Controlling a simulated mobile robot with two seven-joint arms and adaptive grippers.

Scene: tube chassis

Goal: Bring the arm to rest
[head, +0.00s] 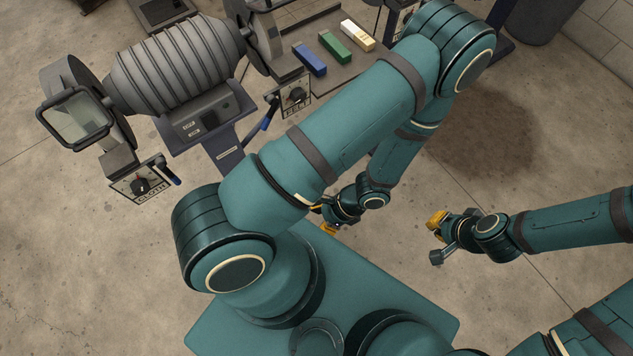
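My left arm (345,125) reaches up and to the right from its shoulder, bends at the elbow, and folds back. Its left gripper (323,218) hangs beside the upper arm, which partly hides it; I cannot tell how far its fingers stand apart. My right arm (570,225) comes in from the right edge. Its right gripper (436,239) points left over bare floor, with its fingers apart and nothing seen between them. Neither gripper touches an object that I can see.
A grey ribbed tube machine (175,70) stands upper left, with a lever panel marked CLOTH (140,187) and another panel (293,95). A blue bar (310,59), a green bar (334,47) and a whitish bar (357,35) lie on a dark shelf. A dark bin (540,15) stands upper right.

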